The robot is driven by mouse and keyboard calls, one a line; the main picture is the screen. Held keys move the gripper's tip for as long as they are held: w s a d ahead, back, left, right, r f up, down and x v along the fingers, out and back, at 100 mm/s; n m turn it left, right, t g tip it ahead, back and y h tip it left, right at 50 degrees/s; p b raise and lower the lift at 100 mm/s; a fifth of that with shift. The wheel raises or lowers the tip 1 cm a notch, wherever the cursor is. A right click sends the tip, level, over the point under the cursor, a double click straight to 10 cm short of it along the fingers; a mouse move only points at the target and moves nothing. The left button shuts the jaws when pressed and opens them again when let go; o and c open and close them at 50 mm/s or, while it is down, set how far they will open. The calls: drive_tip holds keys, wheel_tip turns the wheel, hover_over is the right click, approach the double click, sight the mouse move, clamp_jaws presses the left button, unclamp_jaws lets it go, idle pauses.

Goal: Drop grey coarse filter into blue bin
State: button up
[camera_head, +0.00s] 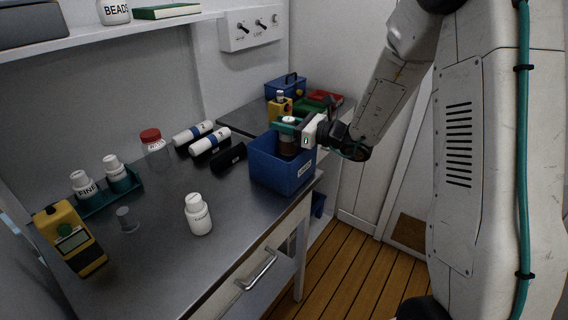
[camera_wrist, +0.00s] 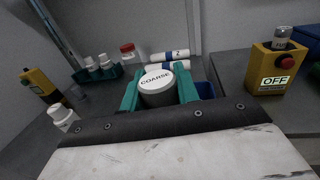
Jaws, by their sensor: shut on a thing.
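The blue bin (camera_head: 268,172) stands on the near bench, close to its right end. My gripper (camera_head: 289,123) is over the bin with its teal fingers shut on the grey coarse filter (camera_head: 288,146). The filter is upright, and its lower part shows at the bin's opening; the bin wall hides whether it touches the bottom. In the wrist view the filter's white lid (camera_wrist: 157,80) reads COARSE between the two fingers (camera_wrist: 158,92). A bit of the blue bin (camera_wrist: 206,90) shows behind the right finger.
A white bottle (camera_head: 198,214) stands left of the bin. White cylinders (camera_head: 210,141) and a black one (camera_head: 229,158) lie behind it. A teal rack (camera_head: 105,196) with white-capped bottles, a red-lidded jar (camera_head: 153,146) and a yellow device (camera_head: 70,240) are further left. A yellow box (camera_wrist: 271,68) reads OFF.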

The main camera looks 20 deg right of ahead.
drive_tip(key=o, duration=1.1)
drive_tip(key=shift+d, duration=0.1)
drive_tip(key=v, duration=0.7)
drive_tip(key=shift+s+d, duration=0.2)
drive_tip(key=shift+s, duration=0.1)
